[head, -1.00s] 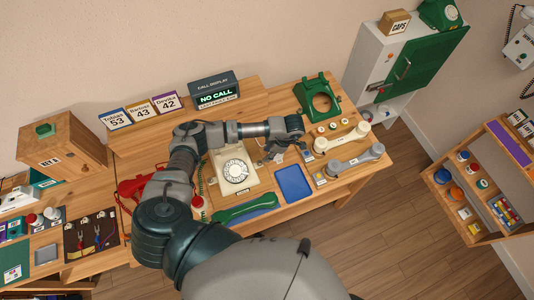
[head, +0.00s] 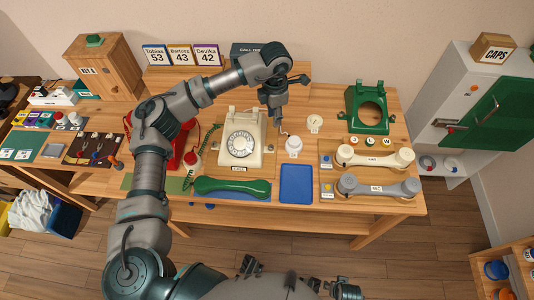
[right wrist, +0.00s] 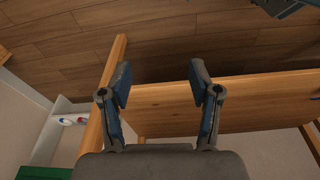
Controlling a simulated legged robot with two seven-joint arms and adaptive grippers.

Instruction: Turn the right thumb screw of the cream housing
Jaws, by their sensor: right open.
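The cream housing (head: 226,156), a dial phone body with a round white dial (head: 240,145), stands on the wooden table left of centre in the head view. My left gripper (head: 281,122) hangs just right of the housing's upper right side, pointing down. Its fingers are too small to tell open from shut, and I see no clear contact with the housing. My right gripper (right wrist: 160,82) is open and empty in the right wrist view, with the wooden table edge and floor beyond it.
A white round part (head: 293,146) stands close right of the housing. A green handset (head: 232,188) lies in front, beside a blue tray (head: 296,184). Cream (head: 375,157) and grey handsets (head: 378,187) and a green housing (head: 352,116) are farther right. A red phone (head: 178,150) is left.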

